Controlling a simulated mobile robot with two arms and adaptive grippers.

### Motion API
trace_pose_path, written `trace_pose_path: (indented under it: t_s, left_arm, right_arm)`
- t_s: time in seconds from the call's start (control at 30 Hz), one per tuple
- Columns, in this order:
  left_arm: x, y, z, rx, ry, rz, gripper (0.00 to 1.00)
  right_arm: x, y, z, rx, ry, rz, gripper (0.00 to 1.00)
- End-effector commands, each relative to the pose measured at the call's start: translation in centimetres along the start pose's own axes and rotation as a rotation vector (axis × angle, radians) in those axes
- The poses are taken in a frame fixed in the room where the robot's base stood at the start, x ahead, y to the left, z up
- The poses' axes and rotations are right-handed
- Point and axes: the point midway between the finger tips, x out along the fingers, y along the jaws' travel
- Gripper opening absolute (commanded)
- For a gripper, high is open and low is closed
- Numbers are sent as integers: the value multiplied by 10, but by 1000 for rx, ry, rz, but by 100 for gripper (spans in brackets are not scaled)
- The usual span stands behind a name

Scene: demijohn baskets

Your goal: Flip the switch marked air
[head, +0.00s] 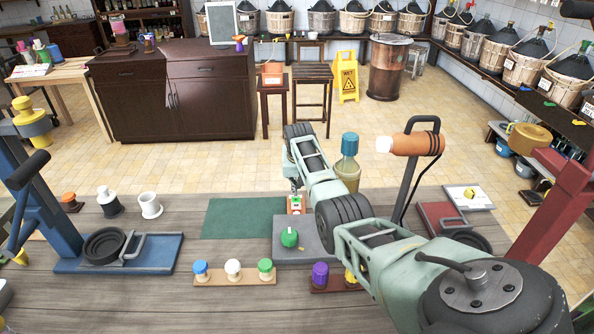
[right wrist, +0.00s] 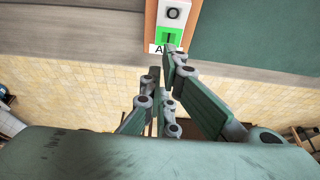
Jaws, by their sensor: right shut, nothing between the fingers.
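The air switch (right wrist: 168,30) is a small rocker on an orange block, with a white plate, a round mark on its grey far half and a bar on its green near half. Its label (right wrist: 157,49) shows an "A"; the rest is hidden by my finger. In the head view the switch (head: 295,204) stands on the bench at the green mat's edge, partly covered by my right arm. My right gripper (head: 296,187) is shut and empty, its fingertips (right wrist: 163,69) right at the green near end; I cannot tell whether they touch. My left gripper is not in view.
A grey plate with a green knob (head: 289,238) lies just in front of the switch. The green mat (head: 235,218) is bare on the left.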

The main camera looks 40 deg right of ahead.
Motion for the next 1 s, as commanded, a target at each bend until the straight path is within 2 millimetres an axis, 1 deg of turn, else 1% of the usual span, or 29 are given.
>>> trace_pose_path:
  t_s: [0.03,0.3,0.33,0.47,0.6,0.7,0.8,1.0]
  left_arm:
    - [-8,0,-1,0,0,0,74]
    - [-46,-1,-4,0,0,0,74]
    - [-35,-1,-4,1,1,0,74]
    - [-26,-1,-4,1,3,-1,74]
    - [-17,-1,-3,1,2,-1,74]
    - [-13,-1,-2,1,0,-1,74]
    - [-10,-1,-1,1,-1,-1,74]
    - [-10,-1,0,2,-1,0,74]
  right_arm:
    - [-8,0,-3,0,1,0,0]
    - [-45,3,-18,-1,1,-1,0]
    - [-44,2,-18,-1,5,-2,0]
    - [-68,2,-24,-1,7,-2,0]
    - [-97,2,-31,0,6,-2,0]
    - [-113,3,-34,-1,4,-1,0]
    - [-124,3,-37,-1,3,-1,0]
    - [-131,3,-38,-1,1,0,0]
